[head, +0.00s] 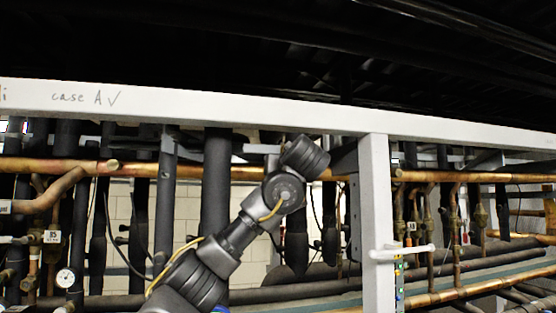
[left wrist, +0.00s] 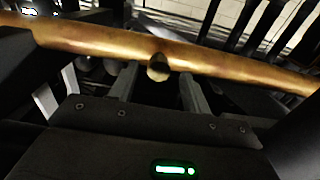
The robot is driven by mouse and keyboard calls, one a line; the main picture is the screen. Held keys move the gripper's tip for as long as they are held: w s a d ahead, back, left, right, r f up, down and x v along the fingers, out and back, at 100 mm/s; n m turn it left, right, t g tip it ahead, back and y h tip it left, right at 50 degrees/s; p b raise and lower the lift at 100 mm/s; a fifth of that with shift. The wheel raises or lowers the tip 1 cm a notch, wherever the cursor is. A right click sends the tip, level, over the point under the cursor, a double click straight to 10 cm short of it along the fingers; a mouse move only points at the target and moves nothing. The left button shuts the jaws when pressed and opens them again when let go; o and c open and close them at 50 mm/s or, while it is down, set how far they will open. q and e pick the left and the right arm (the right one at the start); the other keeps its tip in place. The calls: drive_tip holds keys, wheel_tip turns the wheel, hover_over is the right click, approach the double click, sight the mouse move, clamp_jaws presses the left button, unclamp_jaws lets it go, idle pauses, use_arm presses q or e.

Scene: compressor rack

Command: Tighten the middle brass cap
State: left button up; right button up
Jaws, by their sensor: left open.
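The middle brass cap (left wrist: 158,67) shows in the left wrist view as a short round stub on a copper pipe (left wrist: 90,38). My left gripper (left wrist: 160,86) is open, its two dark fingers pointing toward the pipe, one on each side of the cap in the picture. I cannot tell how far the fingertips reach along the cap; no contact is visible. In the head view my left arm crosses in front of the pipe and hides this cap and the gripper. Another brass cap (head: 112,163) shows at left and one (head: 397,172) at right. My right gripper is not in view.
A white beam (head: 250,110) runs above the pipe, and a white upright post (head: 377,215) stands right of my arm. Dark insulated pipes (head: 216,185) hang behind. A pressure gauge (head: 65,278) sits at lower left. Room around the cap is tight.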

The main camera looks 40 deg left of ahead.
use_arm(q)
drive_tip(key=shift+w+a, duration=0.45)
drive_tip(key=shift+a, duration=0.1)
drive_tip(key=shift+c, duration=0.5)
drive_tip(key=c, duration=0.9)
drive_tip(key=shift+m+b, duration=0.55)
drive_tip(key=shift+m, duration=0.15)
